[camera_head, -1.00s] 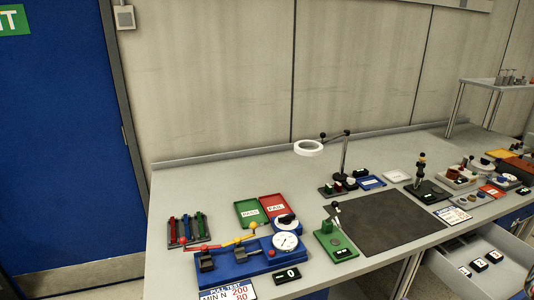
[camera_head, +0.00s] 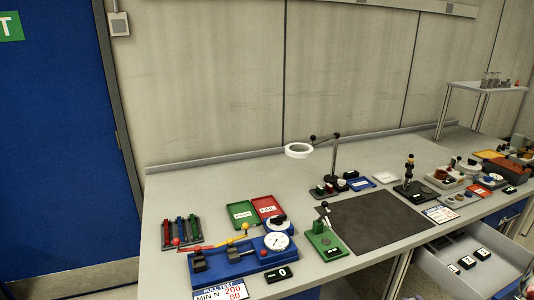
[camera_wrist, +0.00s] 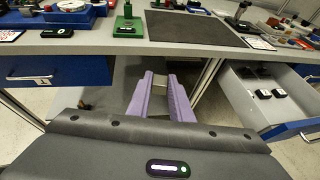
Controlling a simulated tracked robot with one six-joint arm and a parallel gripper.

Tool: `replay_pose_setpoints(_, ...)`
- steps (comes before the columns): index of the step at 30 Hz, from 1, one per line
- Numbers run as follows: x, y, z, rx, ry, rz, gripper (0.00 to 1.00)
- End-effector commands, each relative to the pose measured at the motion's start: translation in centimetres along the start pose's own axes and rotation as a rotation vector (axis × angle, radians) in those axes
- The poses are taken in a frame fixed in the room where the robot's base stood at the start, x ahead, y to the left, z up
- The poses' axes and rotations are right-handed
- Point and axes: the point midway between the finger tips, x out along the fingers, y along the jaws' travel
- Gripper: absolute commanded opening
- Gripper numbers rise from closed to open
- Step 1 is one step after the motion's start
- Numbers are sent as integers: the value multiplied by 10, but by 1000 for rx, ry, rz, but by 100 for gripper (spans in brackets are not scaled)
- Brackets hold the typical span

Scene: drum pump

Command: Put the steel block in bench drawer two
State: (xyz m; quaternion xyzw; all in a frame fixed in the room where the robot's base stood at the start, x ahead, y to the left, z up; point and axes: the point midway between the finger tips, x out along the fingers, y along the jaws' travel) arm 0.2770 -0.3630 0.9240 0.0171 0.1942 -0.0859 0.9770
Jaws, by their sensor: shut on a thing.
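My gripper (camera_wrist: 160,96) shows only in the wrist view, its two lavender fingers pointing away towards the bench front. A small greyish piece, apparently the steel block (camera_wrist: 160,84), is between the fingers near their tips, mostly hidden by them. The gripper is shut on it, over the floor gap below the bench top. An open grey drawer (camera_wrist: 250,106) is to the right of the gripper, apart from it. The drawer also shows at the lower right in the head view (camera_head: 436,272). Its number is not readable from the frames.
Small black blocks with white labels (camera_head: 467,262) lie inside the open drawer. A shut blue drawer (camera_wrist: 55,69) is at the left. The bench top carries a dark mat (camera_head: 375,222), a blue pull tester (camera_head: 235,262) and a green stand (camera_head: 326,240). Bench legs flank the gap.

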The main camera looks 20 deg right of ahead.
Motion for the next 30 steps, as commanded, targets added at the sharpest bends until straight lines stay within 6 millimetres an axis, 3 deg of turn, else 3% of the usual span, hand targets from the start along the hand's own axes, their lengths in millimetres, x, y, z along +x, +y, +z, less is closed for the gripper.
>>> replay_pose_setpoints(8, 32, -3, 18, 10, -1, -29, 0)
replay_pose_setpoints(14, 62, 8, 35, 9, 0, -25, 0)
replay_pose_setpoints(23, 106, 41, 62, -5, 0, 9, 0)
replay_pose_setpoints(30, 137, 78, 82, -23, -1, 52, 0)
